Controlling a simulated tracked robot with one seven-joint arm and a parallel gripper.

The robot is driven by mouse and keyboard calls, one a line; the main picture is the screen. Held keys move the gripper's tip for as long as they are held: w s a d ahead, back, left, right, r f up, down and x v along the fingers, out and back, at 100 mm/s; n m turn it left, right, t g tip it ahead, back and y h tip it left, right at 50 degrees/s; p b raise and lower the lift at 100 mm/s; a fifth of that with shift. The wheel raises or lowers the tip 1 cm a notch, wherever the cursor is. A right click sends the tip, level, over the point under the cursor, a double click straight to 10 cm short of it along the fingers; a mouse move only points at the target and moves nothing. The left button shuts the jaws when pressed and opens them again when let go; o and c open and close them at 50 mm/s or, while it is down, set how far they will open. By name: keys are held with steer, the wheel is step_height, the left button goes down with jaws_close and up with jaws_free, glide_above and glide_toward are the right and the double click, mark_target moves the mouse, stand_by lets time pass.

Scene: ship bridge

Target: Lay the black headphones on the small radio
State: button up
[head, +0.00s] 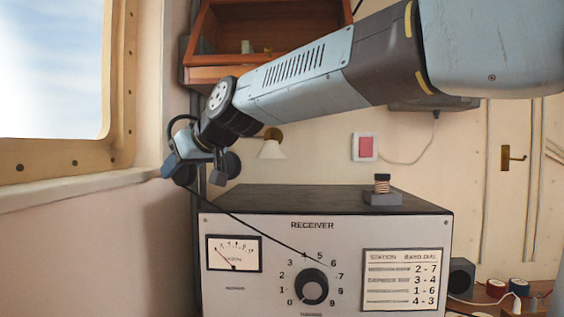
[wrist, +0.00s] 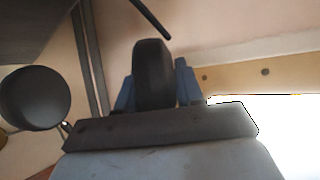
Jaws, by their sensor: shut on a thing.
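My gripper (head: 196,168) is at the left in the head view, above and beside the receiver's left top edge. It is shut on the black headphones (head: 234,163). In the wrist view one ear cup sits between the blue fingers of my gripper (wrist: 154,76), and the other round cup of the headphones (wrist: 35,97) hangs out to the left. A thin black line runs from the gripper down across the receiver's front. The grey receiver (head: 235,300) has a meter and a dial on its front. I cannot make out a separate small radio.
A small grey block with a coil (head: 382,191) stands on the receiver's top, right of middle; the rest of that top looks clear. A window (head: 60,70) with a sill is at the left. A wooden shelf (head: 235,75) and a wall lamp (head: 270,147) are behind.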

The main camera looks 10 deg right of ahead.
mark_target(280, 203)
steer(key=w+d+g+h, duration=0.1)
steer(key=d+h, duration=0.1)
steer(key=d, duration=0.1)
steer(key=d+g+h, duration=0.2)
steer(key=d, duration=0.1)
steer(key=w+d+f+g+h, duration=0.1)
steer(key=d+g, duration=0.1)
steer(key=d, duration=0.2)
steer(key=shift+w+f+h, duration=0.1)
steer(key=shift+w+h, duration=0.2)
steer(key=shift+h, duration=0.1)
steer(key=d+m+g+h, duration=0.1)
steer(key=d, duration=0.2)
steer(key=s+d+r+m+g+h, duration=0.1)
steer(key=d, duration=0.3)
steer(key=d+r, duration=0.1)
steer(key=d, duration=0.3)
steer(key=shift+s+d+r+m+g+h, duration=0.1)
steer(key=shift+s+d+m+g+h, duration=0.05)
steer(key=shift+m+g+h, duration=0.25)
steer(key=shift+f, duration=2.8)
steer(key=shift+f, duration=0.4)
steer(key=o, duration=1)
steer(key=shift+c, duration=0.2)
